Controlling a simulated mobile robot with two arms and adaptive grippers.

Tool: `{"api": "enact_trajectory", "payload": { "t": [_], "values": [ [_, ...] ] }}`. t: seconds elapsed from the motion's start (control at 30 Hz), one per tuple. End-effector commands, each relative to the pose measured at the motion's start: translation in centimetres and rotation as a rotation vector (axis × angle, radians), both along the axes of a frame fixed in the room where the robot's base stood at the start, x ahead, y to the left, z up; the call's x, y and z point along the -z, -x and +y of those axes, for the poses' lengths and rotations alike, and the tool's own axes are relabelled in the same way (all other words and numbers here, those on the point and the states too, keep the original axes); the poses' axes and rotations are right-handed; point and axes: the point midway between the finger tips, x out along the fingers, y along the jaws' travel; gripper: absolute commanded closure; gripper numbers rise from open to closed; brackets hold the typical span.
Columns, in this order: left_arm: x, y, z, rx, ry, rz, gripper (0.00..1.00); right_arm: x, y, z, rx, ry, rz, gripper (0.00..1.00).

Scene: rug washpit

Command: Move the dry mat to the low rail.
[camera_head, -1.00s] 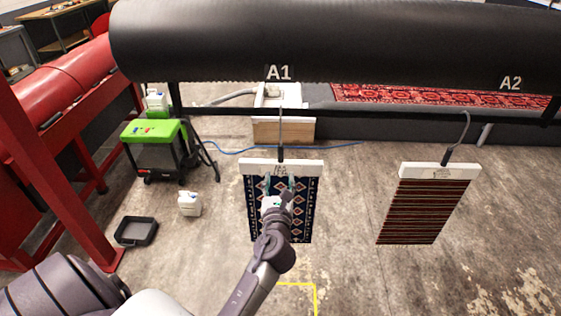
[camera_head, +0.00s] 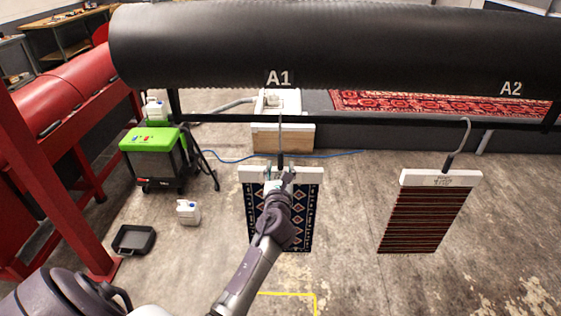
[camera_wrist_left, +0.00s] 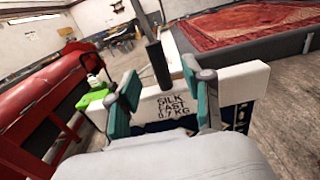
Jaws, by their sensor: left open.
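A dark blue patterned mat (camera_head: 309,210) hangs under label A1 from a white header bar (camera_head: 312,174) on a hook. A red-brown striped mat (camera_head: 425,218) hangs under A2 from its own white bar (camera_head: 413,178). I cannot tell which is dry. My left gripper (camera_head: 280,174) is at the middle of the blue mat's bar. In the left wrist view, the open teal fingers of this gripper (camera_wrist_left: 163,92) stand either side of the bar's printed part (camera_wrist_left: 178,106), which reads "SILK FAST 0.7 KG". My forearm hides part of the blue mat. My right gripper is out of view.
A black rail (camera_head: 370,121) carries the hooks below a big black roller (camera_head: 330,45). A green-topped machine (camera_head: 152,140), a white jug (camera_head: 188,212) and a black tray (camera_head: 134,239) stand left. A red frame (camera_head: 55,180) is far left. Floor between the mats is clear.

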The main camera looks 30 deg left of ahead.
Motion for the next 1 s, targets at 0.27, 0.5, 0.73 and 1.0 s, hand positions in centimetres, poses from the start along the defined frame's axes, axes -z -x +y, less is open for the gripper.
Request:
{"api": "enact_trajectory", "payload": {
  "t": [0.27,0.5,0.73,1.0],
  "values": [
    [0.0,-1.9,1.2,0.000,-0.001,-0.001,0.50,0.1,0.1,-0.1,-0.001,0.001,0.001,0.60],
    [0.0,-3.1,1.9,0.000,-0.001,0.000,0.50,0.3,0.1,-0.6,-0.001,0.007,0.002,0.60],
    [0.0,-3.5,2.1,0.000,0.001,-0.001,0.50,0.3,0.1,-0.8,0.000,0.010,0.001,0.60],
    [0.0,-3.5,2.1,0.000,0.001,-0.001,0.55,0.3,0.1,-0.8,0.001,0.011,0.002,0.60]
  ]
}}
